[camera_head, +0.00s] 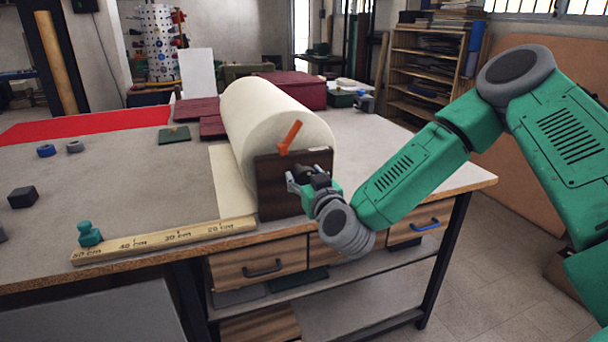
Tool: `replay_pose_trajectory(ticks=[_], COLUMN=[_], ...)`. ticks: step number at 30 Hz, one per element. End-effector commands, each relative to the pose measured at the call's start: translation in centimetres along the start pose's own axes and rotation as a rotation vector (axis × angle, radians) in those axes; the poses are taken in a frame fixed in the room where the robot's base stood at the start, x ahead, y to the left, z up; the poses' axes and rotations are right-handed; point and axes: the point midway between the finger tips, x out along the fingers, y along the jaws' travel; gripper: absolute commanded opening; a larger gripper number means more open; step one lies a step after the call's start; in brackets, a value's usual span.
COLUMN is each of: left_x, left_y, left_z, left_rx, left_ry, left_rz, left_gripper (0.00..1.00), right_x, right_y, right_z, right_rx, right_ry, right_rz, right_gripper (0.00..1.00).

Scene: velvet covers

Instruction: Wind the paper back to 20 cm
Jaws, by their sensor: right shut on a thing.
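A thick cream paper roll (262,105) lies on the table behind an upright dark wooden end board (270,195). An orange lever (290,137) stands tilted at the front of the roll. A flat strip of paper (228,185) comes out at the roll's left, and its free edge meets the wooden ruler (165,241) near the 20 cm label. My right gripper (304,177) is at the end board, just below and right of the orange lever, shut on a small dark handle part that its fingers mostly hide. My left gripper is out of view.
A teal knobbed piece (89,234) sits at the ruler's 50 cm end. A black block (22,197) and two small rings lie at the left. Maroon covers (293,88) lie behind the roll. The grey tabletop left of the paper is mostly clear.

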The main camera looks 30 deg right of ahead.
Motion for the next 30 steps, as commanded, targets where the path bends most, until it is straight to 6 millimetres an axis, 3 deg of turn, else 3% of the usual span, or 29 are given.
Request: replay_pose_trajectory(ticks=[2,3,5,17,30], left_x=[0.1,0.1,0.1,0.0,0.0], left_y=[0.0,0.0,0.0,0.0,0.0], left_z=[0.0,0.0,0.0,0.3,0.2], left_rx=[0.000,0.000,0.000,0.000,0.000], left_ry=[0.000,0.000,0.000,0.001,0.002], left_rz=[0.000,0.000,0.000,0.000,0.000], left_gripper=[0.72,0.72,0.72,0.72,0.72], right_x=[-0.1,-0.1,-0.1,-0.7,-9.1], right_y=[0.1,0.1,0.1,-0.1,0.1], right_z=[0.3,0.3,0.3,0.2,0.3], right_rx=[0.000,0.000,0.000,0.001,0.002], right_ry=[-0.005,-0.005,-0.005,-0.003,-0.006], right_rz=[0.001,0.000,0.000,-0.004,-0.004], right_gripper=[0.00,0.49,0.68,0.68,0.68])
